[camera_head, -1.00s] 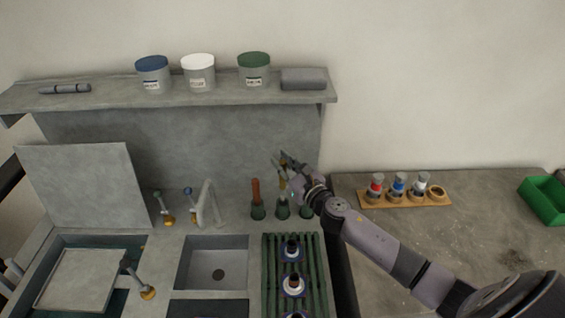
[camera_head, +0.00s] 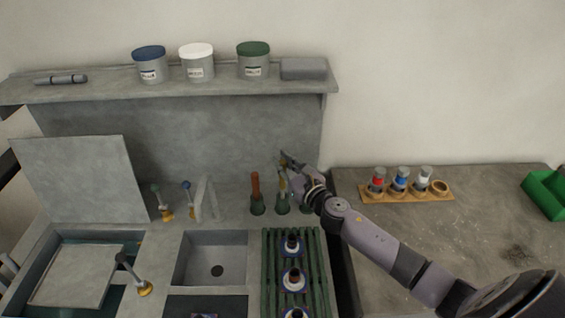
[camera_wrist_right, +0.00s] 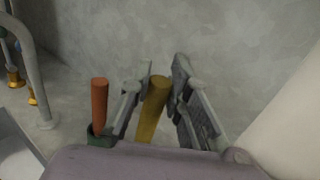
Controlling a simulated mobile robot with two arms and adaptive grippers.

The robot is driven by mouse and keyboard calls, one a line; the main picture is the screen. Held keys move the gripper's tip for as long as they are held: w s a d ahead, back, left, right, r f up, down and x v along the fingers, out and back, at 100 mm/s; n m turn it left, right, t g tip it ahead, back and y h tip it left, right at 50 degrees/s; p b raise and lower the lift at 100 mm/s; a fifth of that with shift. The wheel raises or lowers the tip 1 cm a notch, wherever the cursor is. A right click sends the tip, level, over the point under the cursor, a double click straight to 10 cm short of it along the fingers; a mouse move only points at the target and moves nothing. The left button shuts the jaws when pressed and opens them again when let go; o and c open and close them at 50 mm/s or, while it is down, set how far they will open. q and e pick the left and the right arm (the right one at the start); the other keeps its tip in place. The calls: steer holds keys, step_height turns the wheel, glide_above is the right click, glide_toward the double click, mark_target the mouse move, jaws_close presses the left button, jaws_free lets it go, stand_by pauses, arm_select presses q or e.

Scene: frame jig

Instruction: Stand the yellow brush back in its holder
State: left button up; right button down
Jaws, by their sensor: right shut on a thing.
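The yellow brush (camera_head: 282,187) is upright between the fingers of my right gripper (camera_head: 286,166). Its yellow handle (camera_wrist_right: 152,110) shows between the two fingers in the right wrist view. My right gripper is shut on this handle. The brush's pale lower end is at the mouth of the middle green holder (camera_head: 283,208); I cannot tell how far inside it is. The holder is hidden in the wrist view. My left gripper is not in view.
A red-handled brush (camera_head: 255,186) stands in the left holder (camera_head: 257,209), close to the gripper. A third holder (camera_head: 306,209) is partly hidden by my arm. A green rack (camera_head: 316,262) holds several dark-topped items in front. A sink (camera_head: 216,258) is to the left.

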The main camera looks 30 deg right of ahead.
steer(key=shift+f, duration=0.1)
steer(key=shift+f+b, duration=0.9)
steer(key=shift+f, duration=0.1)
steer(key=shift+f+b, duration=0.6)
steer(key=shift+b, duration=0.1)
steer(key=c, duration=1.4)
jaws_free()
steer(key=shift+c, duration=0.2)
steer(key=shift+s, duration=0.1)
